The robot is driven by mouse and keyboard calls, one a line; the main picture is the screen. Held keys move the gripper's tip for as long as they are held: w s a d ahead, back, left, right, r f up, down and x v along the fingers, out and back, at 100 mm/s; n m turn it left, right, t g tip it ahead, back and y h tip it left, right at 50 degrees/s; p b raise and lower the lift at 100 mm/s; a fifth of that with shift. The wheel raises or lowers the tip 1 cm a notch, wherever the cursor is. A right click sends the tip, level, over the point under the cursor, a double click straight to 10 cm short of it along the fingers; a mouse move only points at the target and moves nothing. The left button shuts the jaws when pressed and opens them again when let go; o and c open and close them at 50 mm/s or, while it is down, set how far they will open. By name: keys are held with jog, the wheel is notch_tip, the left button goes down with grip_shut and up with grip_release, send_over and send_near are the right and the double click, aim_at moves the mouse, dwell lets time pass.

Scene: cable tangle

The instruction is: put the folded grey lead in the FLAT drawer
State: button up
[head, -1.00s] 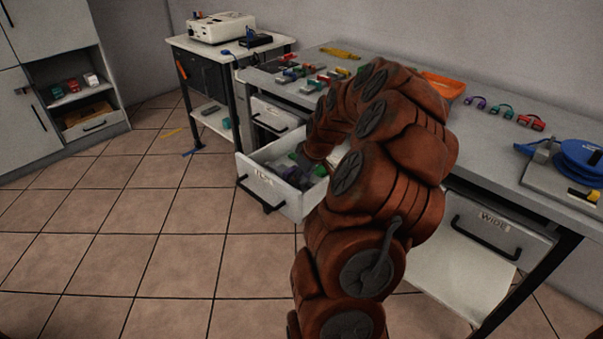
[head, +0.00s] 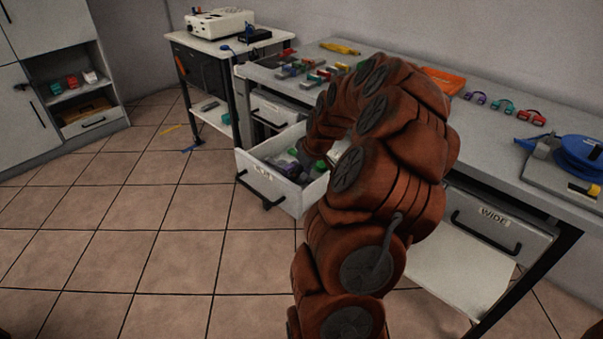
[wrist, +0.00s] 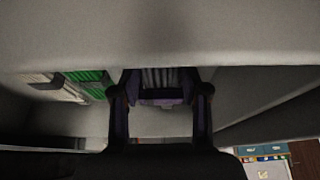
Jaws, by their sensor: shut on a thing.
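The open drawer (head: 262,183) under the left part of the bench has a label on its front, too blurred to read fully. Grey, green and purple pieces lie in it. In the wrist view, my gripper (wrist: 160,98) is shut on a ribbed grey bundle (wrist: 158,78) with a dark purple end, which looks like the folded grey lead. It is close to pale drawer walls. A green ribbed lead (wrist: 92,84) and a pale ribbed lead (wrist: 58,88) lie to the left. Whether the bundle touches the drawer bottom cannot be told.
Another drawer (head: 280,108) stands partly open behind. A drawer labelled WIDE (head: 497,222) is on the right. The bench top (head: 480,130) holds coloured leads, an orange tray (head: 444,80) and a blue reel (head: 580,155).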

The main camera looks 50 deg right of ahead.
jog(key=shift+f+b, duration=0.3)
jog(key=shift+f, duration=0.15)
dwell(0.3)
jog(key=o, duration=1.4)
jog(key=shift+r+p, duration=1.1)
jog(key=shift+r, duration=3.4)
